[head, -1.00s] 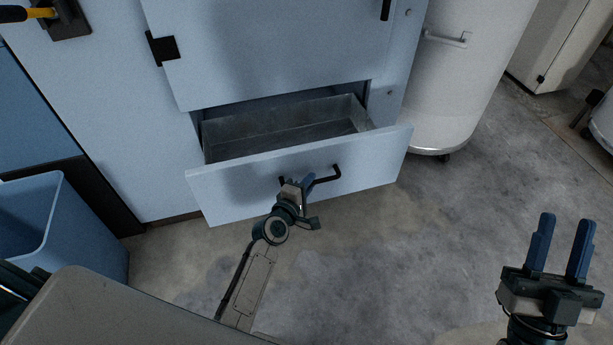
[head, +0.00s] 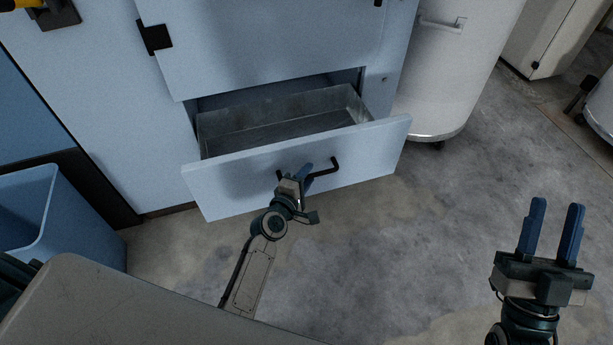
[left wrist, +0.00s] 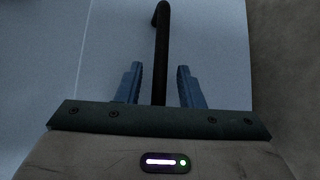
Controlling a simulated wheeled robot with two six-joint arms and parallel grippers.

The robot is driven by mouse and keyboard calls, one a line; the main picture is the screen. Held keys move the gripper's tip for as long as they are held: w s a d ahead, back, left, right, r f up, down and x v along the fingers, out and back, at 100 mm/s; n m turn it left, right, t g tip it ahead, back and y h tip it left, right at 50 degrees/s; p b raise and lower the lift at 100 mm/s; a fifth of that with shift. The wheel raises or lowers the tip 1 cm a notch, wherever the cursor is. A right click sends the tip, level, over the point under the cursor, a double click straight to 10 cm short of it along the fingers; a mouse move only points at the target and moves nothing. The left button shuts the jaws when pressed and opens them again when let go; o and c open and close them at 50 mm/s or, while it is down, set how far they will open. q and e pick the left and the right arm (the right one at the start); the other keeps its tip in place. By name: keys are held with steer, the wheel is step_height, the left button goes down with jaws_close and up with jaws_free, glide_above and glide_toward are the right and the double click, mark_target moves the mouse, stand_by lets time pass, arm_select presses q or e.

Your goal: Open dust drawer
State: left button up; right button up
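The dust drawer (head: 300,155) is pulled part way out of the pale blue machine, showing its grey metal tray (head: 280,118) inside. Its black handle (head: 333,166) is on the front panel. My left gripper (head: 299,180) is at the left part of the handle. In the left wrist view the handle bar (left wrist: 161,50) runs between the two blue fingers of my left gripper (left wrist: 160,68), with a visible gap on each side. My right gripper (head: 556,205) is open and empty above the floor at the right.
The blue machine's front panel (head: 270,45) stands above the drawer. A blue bin (head: 45,215) is at the left. A white cylinder (head: 455,70) on casters stands right of the machine. The concrete floor (head: 410,240) in front of the drawer is clear.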

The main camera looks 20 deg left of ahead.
arm_select(q)
steer(key=shift+s, duration=0.1)
